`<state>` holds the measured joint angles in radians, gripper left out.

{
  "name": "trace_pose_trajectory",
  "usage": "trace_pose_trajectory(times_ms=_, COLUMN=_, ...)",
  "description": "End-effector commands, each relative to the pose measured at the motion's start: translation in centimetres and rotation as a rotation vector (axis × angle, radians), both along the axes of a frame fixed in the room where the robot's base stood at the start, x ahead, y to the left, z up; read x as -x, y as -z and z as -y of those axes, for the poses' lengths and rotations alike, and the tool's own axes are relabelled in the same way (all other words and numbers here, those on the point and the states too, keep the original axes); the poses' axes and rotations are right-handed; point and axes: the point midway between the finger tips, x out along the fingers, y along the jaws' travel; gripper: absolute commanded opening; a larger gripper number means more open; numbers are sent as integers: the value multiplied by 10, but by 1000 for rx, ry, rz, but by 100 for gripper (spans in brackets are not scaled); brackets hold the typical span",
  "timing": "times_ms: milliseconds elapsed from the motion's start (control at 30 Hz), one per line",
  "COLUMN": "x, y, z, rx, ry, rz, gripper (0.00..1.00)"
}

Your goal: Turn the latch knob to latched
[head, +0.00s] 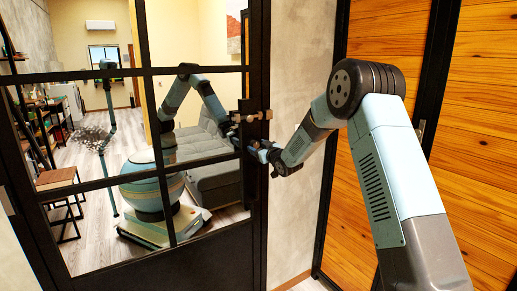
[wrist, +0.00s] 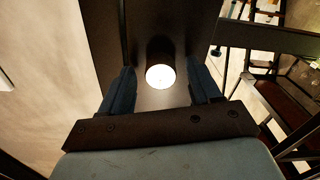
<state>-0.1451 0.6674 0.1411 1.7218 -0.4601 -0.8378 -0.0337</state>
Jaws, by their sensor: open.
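In the wrist view, a short dark round knob (wrist: 160,76) with a bright white end face stands out from a dark panel. I take it to be the latch knob. My gripper (wrist: 162,88) is open, with one blue finger on each side of the knob and a visible gap at each side. In the head view, my gripper (head: 261,150) is at the black edge of the glazed door (head: 259,200). The knob is not clear there, and its turn position cannot be read in either view. A small tan fitting (head: 262,116) sits on the door edge just above my gripper.
Wood-plank panels (head: 378,130) in dark frames stand at the right, beyond a narrow grey wall (head: 298,60). The glass shows a robot like me, a grey sofa (head: 215,170) and shelves. A smaller dark round part (wrist: 215,52) is at the panel's right edge.

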Motion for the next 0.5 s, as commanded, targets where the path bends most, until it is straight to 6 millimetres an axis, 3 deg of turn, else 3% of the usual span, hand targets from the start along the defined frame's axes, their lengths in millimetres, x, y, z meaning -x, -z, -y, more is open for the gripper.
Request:
trace_pose_trajectory(times_ms=100, x=0, y=0, z=0, rx=0, ry=0, rz=0, gripper=62)
trace_pose_trajectory(times_ms=500, x=0, y=0, z=0, rx=-1, ry=0, rz=1, gripper=23)
